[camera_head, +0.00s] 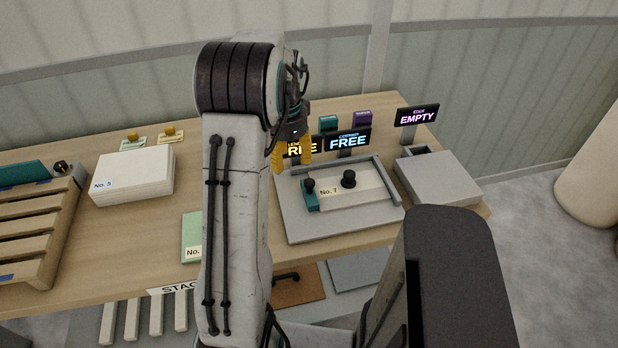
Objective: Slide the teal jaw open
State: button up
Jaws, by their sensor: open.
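The teal jaw (312,201) is a small block with a black knob on top. It stands on the grey fixture (297,228), at the left end of a pale plate marked "No. 7" (365,192). The jaw looks close against the plate; I cannot tell whether they touch. The plate has its own black knob in its middle. My gripper (291,156), with yellow fingers, is open and appears empty. It is above and behind the jaw in the picture, apart from it. My arm hides part of the table left of the fixture.
A grey box (440,180) stands right of the fixture below an "EMPTY" sign (417,116). A "FREE" sign (348,140) stands behind the fixture, near my gripper. A white stack (132,177), a green plate (191,237) and a wooden rack (35,225) are at left.

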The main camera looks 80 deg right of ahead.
jog(key=m, duration=0.2)
send_over(309, 181)
jog(key=shift+f, duration=0.9)
notch_tip(309, 181, down, 6)
jog(key=shift+s+r+p, duration=0.1)
jog(key=shift+r+p, duration=0.05)
jog(key=shift+p, duration=0.25)
jog(key=shift+f, duration=0.65)
grip_shut()
